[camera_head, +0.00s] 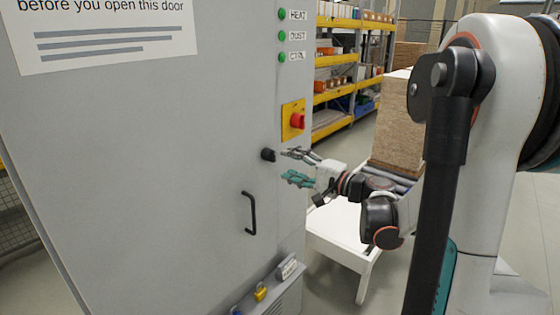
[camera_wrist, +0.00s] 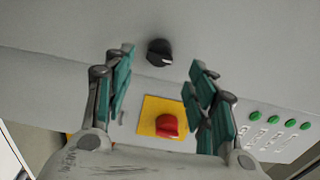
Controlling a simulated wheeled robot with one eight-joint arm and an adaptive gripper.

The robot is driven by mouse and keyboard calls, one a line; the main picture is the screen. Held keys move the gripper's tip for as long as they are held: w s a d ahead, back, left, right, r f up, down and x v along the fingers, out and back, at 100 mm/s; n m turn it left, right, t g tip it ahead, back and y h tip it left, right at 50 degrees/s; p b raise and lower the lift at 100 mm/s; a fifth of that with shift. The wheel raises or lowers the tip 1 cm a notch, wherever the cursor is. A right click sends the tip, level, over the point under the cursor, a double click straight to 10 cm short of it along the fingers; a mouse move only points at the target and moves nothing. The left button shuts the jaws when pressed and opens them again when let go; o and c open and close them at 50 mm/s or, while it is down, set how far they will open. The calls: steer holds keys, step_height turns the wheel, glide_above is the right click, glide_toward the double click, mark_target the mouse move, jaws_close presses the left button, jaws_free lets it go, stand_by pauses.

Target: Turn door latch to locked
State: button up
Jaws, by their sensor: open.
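The door latch (camera_head: 268,155) is a small black round knob on the grey cabinet door (camera_head: 150,190), above and right of the black handle. In the wrist view the latch (camera_wrist: 159,52) shows a white mark on its right side and lies between and beyond the fingertips. My gripper (camera_head: 288,165) is open and empty, just right of the latch, its fingers pointing at it. In the wrist view my gripper (camera_wrist: 161,60) has its green finger pads spread wide on both sides, apart from the knob.
A red switch on a yellow plate (camera_head: 293,120) sits above the latch and also shows in the wrist view (camera_wrist: 168,125). A black door handle (camera_head: 249,213) sticks out below. Green lamps (camera_head: 282,36) line the upper right edge. A white table (camera_head: 340,232) stands behind my gripper.

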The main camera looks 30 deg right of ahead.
steer(key=shift+v, duration=2.45)
